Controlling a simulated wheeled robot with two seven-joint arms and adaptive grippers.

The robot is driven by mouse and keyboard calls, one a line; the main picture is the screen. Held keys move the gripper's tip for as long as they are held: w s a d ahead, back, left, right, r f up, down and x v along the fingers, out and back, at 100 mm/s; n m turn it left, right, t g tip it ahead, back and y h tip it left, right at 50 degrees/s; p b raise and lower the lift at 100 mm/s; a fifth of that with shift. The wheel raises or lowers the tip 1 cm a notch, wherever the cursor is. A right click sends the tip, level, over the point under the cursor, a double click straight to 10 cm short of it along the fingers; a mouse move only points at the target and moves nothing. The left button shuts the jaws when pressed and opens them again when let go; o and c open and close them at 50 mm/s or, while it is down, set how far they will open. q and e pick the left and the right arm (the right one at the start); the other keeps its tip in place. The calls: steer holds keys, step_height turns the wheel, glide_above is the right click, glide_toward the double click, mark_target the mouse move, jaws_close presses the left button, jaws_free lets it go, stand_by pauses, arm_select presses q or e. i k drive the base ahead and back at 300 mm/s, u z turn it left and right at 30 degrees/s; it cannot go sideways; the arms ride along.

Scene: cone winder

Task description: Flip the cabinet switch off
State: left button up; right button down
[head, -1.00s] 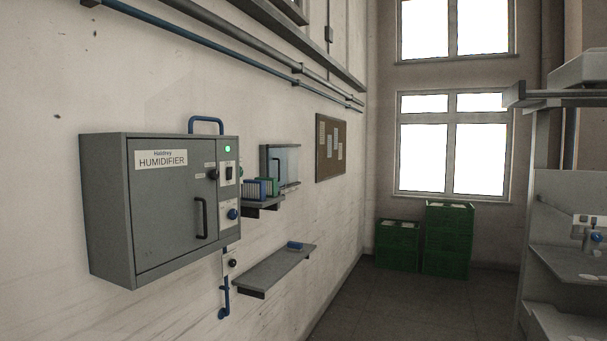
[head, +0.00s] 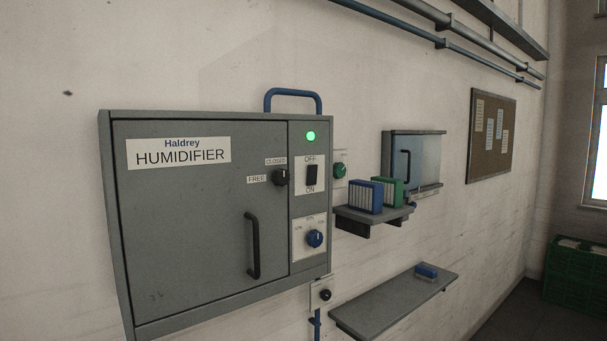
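The grey humidifier cabinet (head: 185,220) hangs on the wall at the left of the head view, with its door shut. Its black rocker switch (head: 312,175) sits on the right-hand panel between the labels OFF above and ON below. I cannot tell from this view which way the rocker is tipped. The green lamp (head: 310,136) above it is lit. A black knob (head: 280,177) marked FREE and CLOSED is left of the switch, and a blue dial (head: 315,238) is below it. Neither of my grippers shows in the view.
To the right, an upper shelf (head: 372,215) holds a blue and a green box beside a small wall cabinet (head: 415,160). A lower shelf (head: 390,305) carries a small blue item (head: 427,271). Green crates (head: 575,275) stand far right. The space before the cabinet looks clear.

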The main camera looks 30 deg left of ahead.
mark_target(312, 169)
steer(key=u, duration=0.5)
steer(key=i, duration=0.95)
steer(key=u, duration=0.45)
